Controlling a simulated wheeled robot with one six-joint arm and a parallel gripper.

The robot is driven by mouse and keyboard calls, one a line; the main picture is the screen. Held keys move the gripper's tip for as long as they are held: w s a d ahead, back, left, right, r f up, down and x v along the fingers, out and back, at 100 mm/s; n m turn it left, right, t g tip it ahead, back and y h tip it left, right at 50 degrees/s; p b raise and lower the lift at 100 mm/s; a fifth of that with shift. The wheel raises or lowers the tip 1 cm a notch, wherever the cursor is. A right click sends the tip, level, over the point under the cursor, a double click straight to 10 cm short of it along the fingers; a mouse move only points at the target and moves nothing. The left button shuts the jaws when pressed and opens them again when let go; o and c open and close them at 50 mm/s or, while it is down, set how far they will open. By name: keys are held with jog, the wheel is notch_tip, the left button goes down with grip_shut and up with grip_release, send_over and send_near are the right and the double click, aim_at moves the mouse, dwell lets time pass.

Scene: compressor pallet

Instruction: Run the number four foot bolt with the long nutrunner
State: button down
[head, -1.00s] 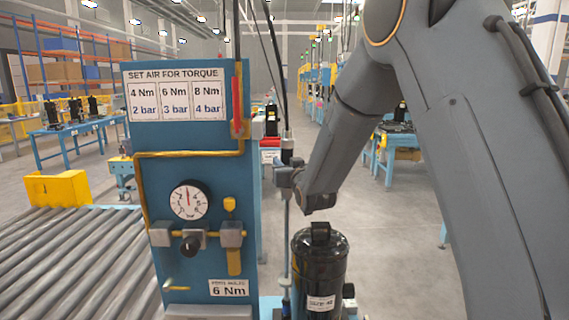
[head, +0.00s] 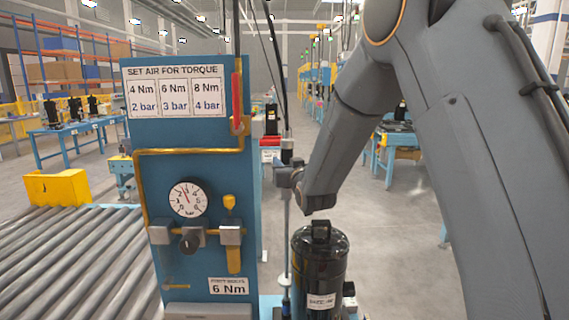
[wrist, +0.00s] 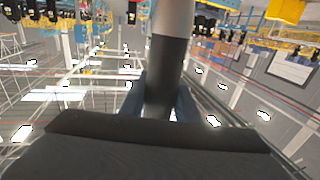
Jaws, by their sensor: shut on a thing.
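The long nutrunner (head: 287,240) hangs upright with its thin shaft reaching down just left of the black compressor (head: 320,270). My gripper (head: 288,177) is shut on its upper part. In the wrist view, the nutrunner's dark grip (wrist: 166,75) stands between the two blue fingers of my gripper (wrist: 160,100). The shaft's lower end is near the compressor's foot, but the foot bolt is too small or hidden to make out. I cannot tell whether the tip is seated on it. A blue air panel (head: 190,150) stands left of the nutrunner.
The panel carries a pressure gauge (head: 188,199), a torque chart (head: 174,94), a red lever (head: 237,100) and a "6 Nm" plate (head: 229,286). Open floor is behind the compressor.

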jog(key=shift+f, duration=0.35)
dwell(1.1)
jog(key=shift+r, duration=0.15)
jog(key=shift+r+p, duration=0.95)
jog(key=shift+r, duration=1.65)
jog(key=shift+w, duration=0.1)
